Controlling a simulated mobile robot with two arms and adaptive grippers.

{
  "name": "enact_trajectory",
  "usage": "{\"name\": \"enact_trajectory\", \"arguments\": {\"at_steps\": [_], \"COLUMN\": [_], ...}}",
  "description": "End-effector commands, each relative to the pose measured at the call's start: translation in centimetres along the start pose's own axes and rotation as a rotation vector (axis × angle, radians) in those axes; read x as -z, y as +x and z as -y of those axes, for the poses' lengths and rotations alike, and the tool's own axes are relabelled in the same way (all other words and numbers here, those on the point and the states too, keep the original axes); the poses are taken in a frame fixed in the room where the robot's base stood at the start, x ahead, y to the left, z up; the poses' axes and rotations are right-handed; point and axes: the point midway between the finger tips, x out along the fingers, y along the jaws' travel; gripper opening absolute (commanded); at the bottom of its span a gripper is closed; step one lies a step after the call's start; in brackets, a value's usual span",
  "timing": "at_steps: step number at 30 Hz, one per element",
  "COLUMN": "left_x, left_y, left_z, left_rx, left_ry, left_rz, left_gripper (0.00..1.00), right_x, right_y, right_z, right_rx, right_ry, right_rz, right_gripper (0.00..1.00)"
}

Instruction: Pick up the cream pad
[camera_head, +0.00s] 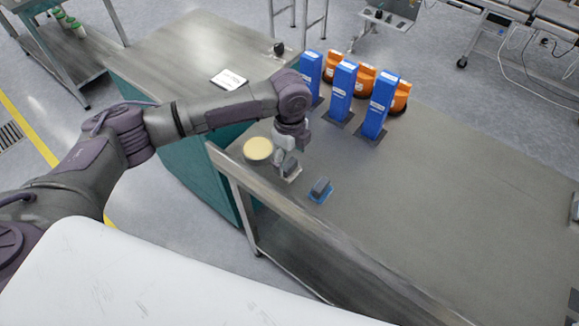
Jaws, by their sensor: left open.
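The cream pad (257,150) is a round, pale yellow disc lying near the front left edge of the grey bench top. My left arm reaches in from the left. My left gripper (284,158) points down just to the right of the pad, and it is open. It overlaps the back of a small dark block in the picture; I cannot tell whether it touches that block or the pad. Its fingers are small and partly hidden. My right gripper is out of view.
The small dark block on a pale base (291,170) and a dark block on a blue base (320,188) sit right of the pad. Blue upright units (377,106) with orange parts (362,78) stand behind.

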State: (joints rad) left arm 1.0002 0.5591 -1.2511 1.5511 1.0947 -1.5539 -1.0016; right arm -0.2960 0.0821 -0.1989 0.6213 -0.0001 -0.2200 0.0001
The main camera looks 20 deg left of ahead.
Motion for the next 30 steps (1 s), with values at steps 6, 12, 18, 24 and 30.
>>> {"name": "enact_trajectory", "arguments": {"at_steps": [6,12,18,24,30], "left_x": [-0.1,-0.1,-0.1,-0.1,-0.1], "left_y": [2.9,3.5,3.5,3.4,3.4], "left_z": [-0.2,-0.1,-0.1,-0.1,-0.1], "left_rx": [-0.003,-0.001,0.0,0.0,0.0], "left_ry": [-0.001,0.0,0.0,0.0,0.0], "left_rz": [0.0,0.0,0.0,0.0,0.0], "left_gripper": [0.83,0.83,0.65,0.32,0.19], "right_x": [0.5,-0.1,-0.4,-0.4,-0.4], "right_y": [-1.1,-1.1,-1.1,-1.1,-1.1], "right_z": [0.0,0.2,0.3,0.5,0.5], "right_rx": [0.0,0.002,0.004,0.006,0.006], "right_ry": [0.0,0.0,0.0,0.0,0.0], "right_rz": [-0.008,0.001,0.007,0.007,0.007], "right_gripper": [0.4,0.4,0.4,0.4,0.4]}}
